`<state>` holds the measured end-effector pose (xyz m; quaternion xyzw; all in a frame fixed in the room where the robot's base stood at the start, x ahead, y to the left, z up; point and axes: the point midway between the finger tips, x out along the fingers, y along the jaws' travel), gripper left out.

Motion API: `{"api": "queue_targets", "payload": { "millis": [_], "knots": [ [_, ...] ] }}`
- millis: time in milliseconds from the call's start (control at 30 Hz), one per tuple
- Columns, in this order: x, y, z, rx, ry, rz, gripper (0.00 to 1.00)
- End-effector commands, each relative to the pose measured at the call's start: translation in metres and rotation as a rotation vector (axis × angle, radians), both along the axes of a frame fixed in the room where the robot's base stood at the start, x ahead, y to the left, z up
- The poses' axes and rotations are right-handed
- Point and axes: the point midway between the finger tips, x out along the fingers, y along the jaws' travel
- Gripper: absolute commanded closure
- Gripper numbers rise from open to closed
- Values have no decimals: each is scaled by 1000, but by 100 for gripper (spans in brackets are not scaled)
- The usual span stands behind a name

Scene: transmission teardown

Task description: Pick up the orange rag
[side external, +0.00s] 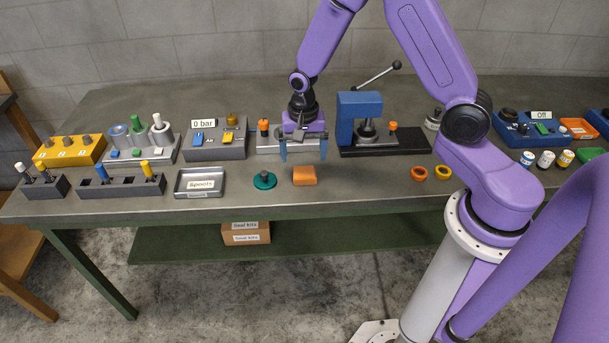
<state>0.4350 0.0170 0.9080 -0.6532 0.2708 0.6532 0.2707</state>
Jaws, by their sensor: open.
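The orange rag (304,176) is a small folded block lying on the grey workbench, near its front edge and right of a round green part. My gripper (303,156) hangs above and just behind the rag in the picture, its two blue-grey fingers pointing down and spread apart. Nothing shows between the fingers. The rag appears apart from the fingertips, though the exact height gap is hard to tell from this view.
A green knobbed disc (264,181) lies just left of the rag. A blue press (360,120) on a black base stands to the right. A grey "Spools" tray (201,183) is farther left. Orange and yellow rings (443,172) lie right; bench between rag and rings is clear.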

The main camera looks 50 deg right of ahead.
Motion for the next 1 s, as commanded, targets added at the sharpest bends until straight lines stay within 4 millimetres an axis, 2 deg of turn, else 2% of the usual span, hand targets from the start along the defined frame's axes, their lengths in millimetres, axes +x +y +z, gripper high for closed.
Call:
{"api": "queue_targets", "payload": {
  "millis": [333,500,700,733,900,1000],
  "knots": [
    [-3,0,-41,-1,2,0,8],
    [-3,0,-49,-1,1,0,8],
    [-3,0,-49,0,0,0,8],
    [-3,0,-49,0,0,0,12],
    [-3,0,-49,0,0,0,67],
    [-3,0,-48,0,0,0,68]
  ]
}}
